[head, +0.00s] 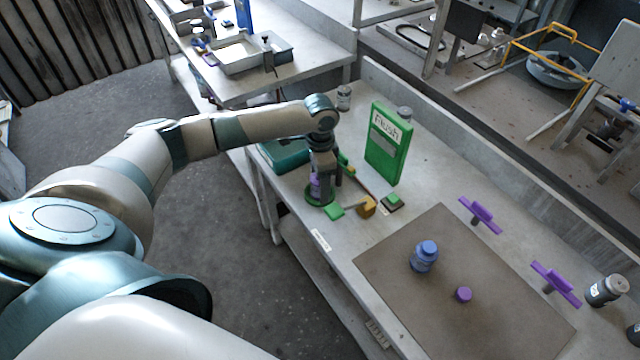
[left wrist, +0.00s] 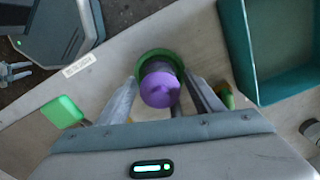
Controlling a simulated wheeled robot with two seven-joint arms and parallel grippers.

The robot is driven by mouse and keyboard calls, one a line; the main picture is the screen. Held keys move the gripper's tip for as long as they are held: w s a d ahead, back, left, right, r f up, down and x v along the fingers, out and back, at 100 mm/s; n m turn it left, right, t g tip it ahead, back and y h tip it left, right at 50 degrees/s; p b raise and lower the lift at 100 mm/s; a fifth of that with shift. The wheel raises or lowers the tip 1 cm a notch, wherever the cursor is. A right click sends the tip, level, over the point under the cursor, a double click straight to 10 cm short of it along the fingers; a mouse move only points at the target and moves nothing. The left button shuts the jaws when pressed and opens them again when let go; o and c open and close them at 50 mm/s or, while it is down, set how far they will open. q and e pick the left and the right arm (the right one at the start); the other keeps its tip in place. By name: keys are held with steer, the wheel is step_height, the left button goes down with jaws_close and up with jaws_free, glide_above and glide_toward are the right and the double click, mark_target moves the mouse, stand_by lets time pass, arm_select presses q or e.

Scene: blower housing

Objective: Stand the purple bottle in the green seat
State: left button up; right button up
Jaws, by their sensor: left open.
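The purple bottle (head: 315,184) stands in the green seat (head: 320,199) at the table's left edge, largely hidden by my gripper in the head view. In the left wrist view the bottle's purple top (left wrist: 159,90) appears inside the green seat's ring (left wrist: 147,54). The bottle looks about upright; how deep it sits is hidden. My left gripper (head: 326,180) points down over it. In the left wrist view the left gripper (left wrist: 162,80) is open, with one finger on each side of the bottle and small gaps showing. My right gripper is not in view.
A teal bin (head: 284,154) is beside the seat. Green and yellow blocks (head: 367,206) lie close to it. A green sign box (head: 388,143) stands behind. A brown mat (head: 400,285) carries a blue bottle (head: 424,257) and a purple cap (head: 463,294). Purple-topped stands (head: 480,214) are farther right.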

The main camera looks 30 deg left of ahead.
arm_select(q)
step_height(320, 180, up, 10)
steer(key=b, duration=0.2)
steer(key=shift+b, duration=0.4)
steer(key=shift+r, duration=0.75)
stand_by(0.4)
